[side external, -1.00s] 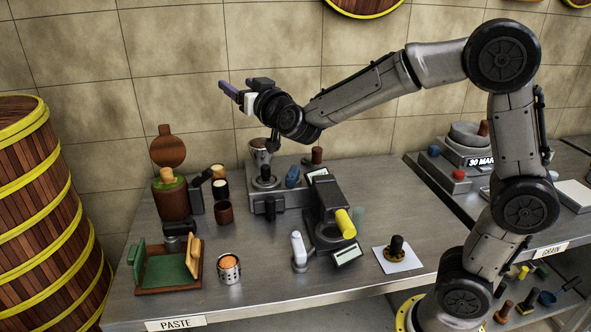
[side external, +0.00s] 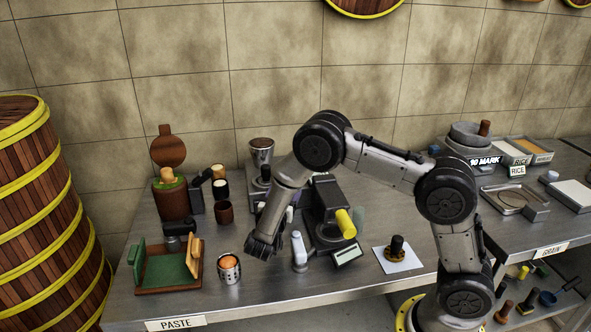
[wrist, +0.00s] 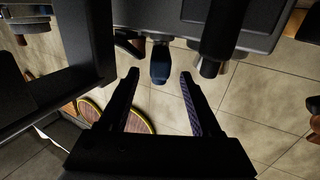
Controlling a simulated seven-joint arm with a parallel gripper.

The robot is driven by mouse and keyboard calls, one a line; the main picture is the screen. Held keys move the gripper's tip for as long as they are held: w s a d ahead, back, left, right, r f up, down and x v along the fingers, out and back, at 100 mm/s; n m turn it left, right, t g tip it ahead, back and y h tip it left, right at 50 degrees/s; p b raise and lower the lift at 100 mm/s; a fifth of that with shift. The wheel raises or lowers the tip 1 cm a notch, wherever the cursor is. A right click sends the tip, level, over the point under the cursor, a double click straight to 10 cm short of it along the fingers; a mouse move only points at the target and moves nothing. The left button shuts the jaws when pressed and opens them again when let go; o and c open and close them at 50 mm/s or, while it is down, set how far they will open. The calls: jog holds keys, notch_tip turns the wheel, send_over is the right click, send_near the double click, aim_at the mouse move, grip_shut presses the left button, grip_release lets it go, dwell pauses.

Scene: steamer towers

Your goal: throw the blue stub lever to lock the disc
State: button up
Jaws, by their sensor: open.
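The blue stub lever (wrist: 160,62) hangs from the underside of a dark grey machine body (wrist: 190,12) as the wrist view shows it. My gripper (wrist: 160,75) is open, with its two fingers apart and their tips close to the lever's end, one on either side. The lever appears just past the tips; I cannot tell whether they touch it. Nothing is held. In the side view my forearm hides the lever and most of my gripper. I cannot make out the disc in either view.
A hopper (side external: 261,150) stands behind my arm. A machine with a yellow handle (side external: 345,223) and a white lever (side external: 299,246) are close on the right. An orange-filled cup (side external: 229,268) and a green-lined tray (side external: 165,272) stand at the front left. A black stub (wrist: 213,58) hangs beside the blue lever.

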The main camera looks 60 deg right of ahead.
jog(key=x, duration=0.9)
jog(key=shift+w+d, duration=0.1)
jog(key=shift+d, duration=0.2)
grip_shut()
